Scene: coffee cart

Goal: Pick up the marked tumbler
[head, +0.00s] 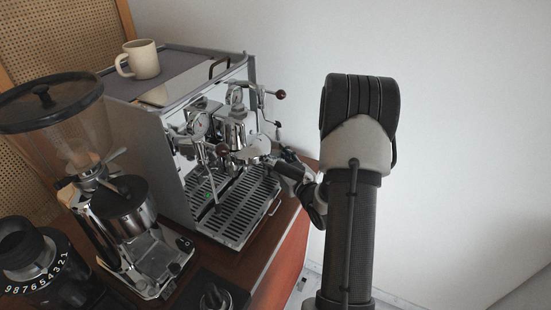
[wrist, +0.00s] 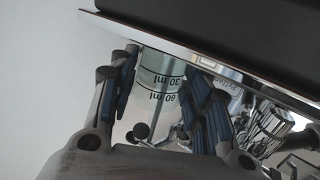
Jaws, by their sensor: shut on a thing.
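The marked tumbler (wrist: 158,95) is clear glass with black 30 ml and 60 ml lines, which appear upside down in the wrist view. My gripper (wrist: 163,72) is shut on it, with blue-padded fingers on its left and right sides. In the head view my gripper (head: 288,166) is at the front right of the espresso machine, beside its group head and above the drip tray level. I cannot make out the tumbler clearly there. Part of its glass is hidden behind the fingers in the wrist view.
The chrome espresso machine (head: 160,165) stands left of my arm, with a drip tray (head: 236,212) and a cream mug (head: 141,58) on top. A grinder (head: 125,215) stands at the left. A dark panel with a shiny edge (wrist: 225,67) is close above the tumbler in the wrist view.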

